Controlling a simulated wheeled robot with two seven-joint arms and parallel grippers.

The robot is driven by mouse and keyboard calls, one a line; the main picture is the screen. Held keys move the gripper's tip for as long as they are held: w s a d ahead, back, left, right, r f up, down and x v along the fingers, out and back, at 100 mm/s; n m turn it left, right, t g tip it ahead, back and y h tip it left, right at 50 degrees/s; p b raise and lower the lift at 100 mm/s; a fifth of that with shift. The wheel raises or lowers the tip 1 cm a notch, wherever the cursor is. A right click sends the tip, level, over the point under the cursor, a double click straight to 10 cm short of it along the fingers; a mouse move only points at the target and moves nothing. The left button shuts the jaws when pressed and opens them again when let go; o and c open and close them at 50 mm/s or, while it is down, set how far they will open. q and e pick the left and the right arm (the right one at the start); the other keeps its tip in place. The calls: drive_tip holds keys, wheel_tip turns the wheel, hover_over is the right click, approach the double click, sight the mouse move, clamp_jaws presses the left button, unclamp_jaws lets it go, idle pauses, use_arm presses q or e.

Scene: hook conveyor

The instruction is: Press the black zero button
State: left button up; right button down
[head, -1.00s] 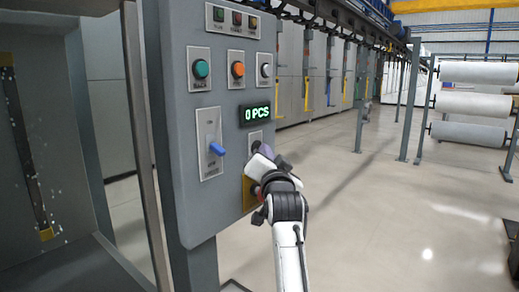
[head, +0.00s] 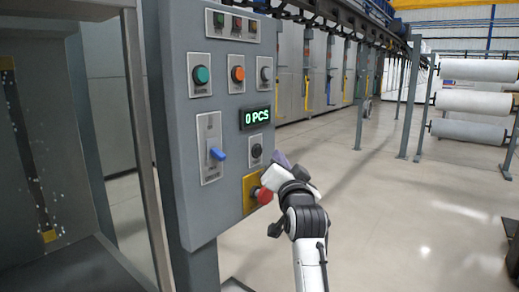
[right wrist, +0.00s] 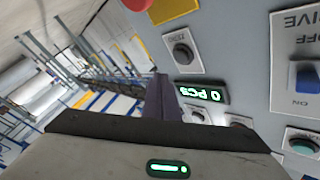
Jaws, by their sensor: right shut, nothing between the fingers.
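The black zero button (head: 256,151) sits on a pale plate on the grey control panel, below the display and above the red button. It also shows in the right wrist view, where the picture is upside down, as a dark round button (right wrist: 183,53). My right gripper (head: 279,160) is shut and empty, just right of the black button and apart from it in the head view. In the right wrist view its shut fingers (right wrist: 163,92) point up the picture, left of the display. My left gripper is not in view.
The green display (head: 255,117) reads 0 PCS. A red mushroom button (head: 263,195) on a yellow plate lies close below my right gripper. A blue switch lever (head: 217,154) and green (head: 201,74) and orange (head: 238,73) buttons are on the panel.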

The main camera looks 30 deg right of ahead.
drive_tip(key=shift+s+d, duration=0.2)
drive_tip(key=shift+s, duration=0.3)
drive_tip(key=shift+s+d, duration=0.2)
drive_tip(key=shift+s, duration=0.3)
